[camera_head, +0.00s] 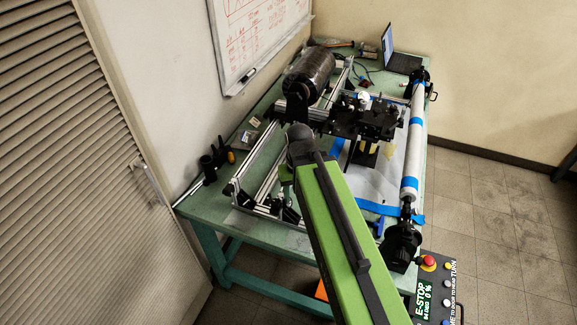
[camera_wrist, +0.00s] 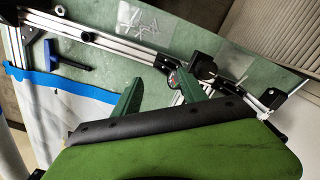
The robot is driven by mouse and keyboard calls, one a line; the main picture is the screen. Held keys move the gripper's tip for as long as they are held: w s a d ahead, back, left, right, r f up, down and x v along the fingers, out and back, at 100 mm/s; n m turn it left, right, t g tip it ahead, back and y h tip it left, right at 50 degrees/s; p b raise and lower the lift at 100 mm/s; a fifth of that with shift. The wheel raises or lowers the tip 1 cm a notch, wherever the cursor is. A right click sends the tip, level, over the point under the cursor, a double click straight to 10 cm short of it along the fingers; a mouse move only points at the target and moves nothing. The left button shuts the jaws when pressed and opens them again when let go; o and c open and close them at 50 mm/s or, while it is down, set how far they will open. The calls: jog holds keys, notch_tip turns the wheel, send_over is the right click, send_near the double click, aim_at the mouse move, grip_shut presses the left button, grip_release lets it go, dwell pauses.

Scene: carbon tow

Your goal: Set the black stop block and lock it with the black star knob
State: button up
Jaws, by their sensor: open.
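My gripper (camera_wrist: 158,76) is open, its two green fingers spread over the aluminium rail frame (camera_wrist: 125,48), with no object visibly held between them. In the wrist view a black block (camera_wrist: 203,66) sits on the rail just beyond the right finger. A second black block (camera_wrist: 273,98) with a thin rod is farther right on the rail. I cannot tell which is the stop block. A small dark round part with some red (camera_wrist: 173,78) is by the right finger; I cannot tell if it is the star knob. In the head view my arm hides much of this area.
The green table (camera_head: 215,205) carries a black spool (camera_head: 309,75), a black carriage (camera_head: 365,118) and a white roller with blue bands (camera_head: 414,145). A laptop (camera_head: 402,63) stands at the back. An E-stop panel (camera_head: 435,290) is at front right.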

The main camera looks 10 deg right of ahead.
jog(key=w+d+r+m+p, duration=0.1)
jog(key=w+r+m+p, duration=0.2)
jog(key=w+r+p, duration=0.45)
jog(key=w+r+m+p, duration=0.4)
jog(key=w+r+p, duration=0.1)
jog(key=r+p, duration=0.45)
notch_tip(320, 180, down, 18)
jog(key=b, duration=1.8)
jog(key=shift+s+r+b, duration=0.15)
jog(key=shift+b, duration=0.15)
jog(key=shift+r, duration=0.1)
jog(key=shift+c, duration=0.3)
grip_shut()
jog(key=shift+a, duration=0.1)
